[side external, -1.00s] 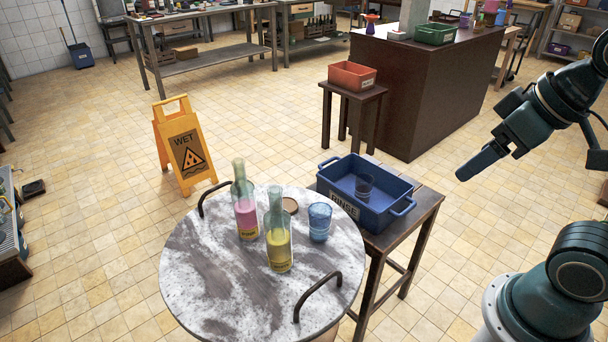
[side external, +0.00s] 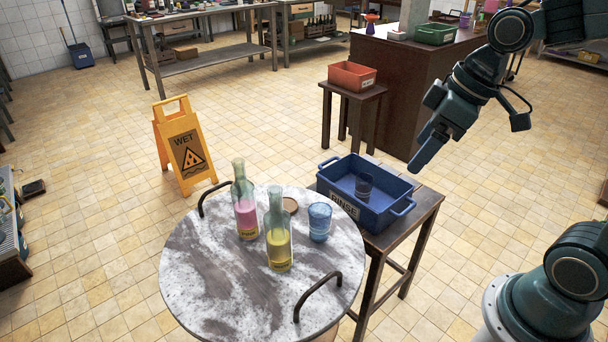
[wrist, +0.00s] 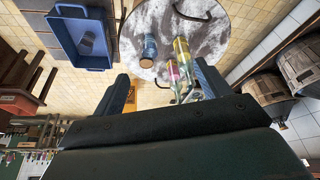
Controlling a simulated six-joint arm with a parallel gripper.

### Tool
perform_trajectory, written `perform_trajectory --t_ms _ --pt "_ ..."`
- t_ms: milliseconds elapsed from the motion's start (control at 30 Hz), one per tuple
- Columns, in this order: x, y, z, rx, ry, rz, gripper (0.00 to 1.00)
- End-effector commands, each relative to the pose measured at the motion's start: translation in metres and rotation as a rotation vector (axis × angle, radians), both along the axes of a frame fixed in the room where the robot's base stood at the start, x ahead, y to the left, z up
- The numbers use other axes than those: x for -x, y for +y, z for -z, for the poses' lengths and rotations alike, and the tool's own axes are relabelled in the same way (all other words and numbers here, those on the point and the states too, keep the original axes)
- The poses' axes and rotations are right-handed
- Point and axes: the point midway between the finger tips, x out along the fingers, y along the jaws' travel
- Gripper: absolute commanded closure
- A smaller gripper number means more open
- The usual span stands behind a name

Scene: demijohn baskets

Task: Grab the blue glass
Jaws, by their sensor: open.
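The blue glass (side external: 320,222) stands upright on the round marbled table (side external: 215,300), near its right edge. In the wrist view the blue glass (wrist: 150,46) shows near the table's edge. Another, darker glass (side external: 363,186) is inside the blue bin (side external: 338,205) to the right of the table. My gripper (side external: 425,155) is above and to the right of the bin, in the air, apart from the blue glass. In the wrist view its two fingers (wrist: 165,88) are spread with nothing between them.
A bottle with pink liquid (side external: 246,215) and one with yellow liquid (side external: 279,245) stand left of the blue glass. A brown round coaster (side external: 289,205) lies behind it. The table has dark raised handles (side external: 318,295). A yellow wet-floor sign (side external: 185,150) stands on the floor.

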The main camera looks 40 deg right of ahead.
Motion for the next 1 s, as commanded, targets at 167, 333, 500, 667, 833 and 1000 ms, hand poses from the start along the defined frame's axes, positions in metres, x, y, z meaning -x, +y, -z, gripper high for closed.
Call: perform_trajectory --t_ms 167,333,500,667,833,1000 --pt "-0.030 -0.003 0.016 -0.030 0.026 -0.117 0.24" --pt "-0.056 -0.006 0.034 -0.070 0.035 -0.225 0.24" --pt "-0.079 -0.012 0.054 -0.122 0.031 -0.327 0.24" --pt "-0.100 -0.019 0.075 -0.178 0.012 -0.416 0.24" --pt "-0.118 -0.027 0.100 -0.245 -0.022 -0.499 0.24" --pt "-0.133 -0.038 0.125 -0.313 -0.073 -0.573 0.24"
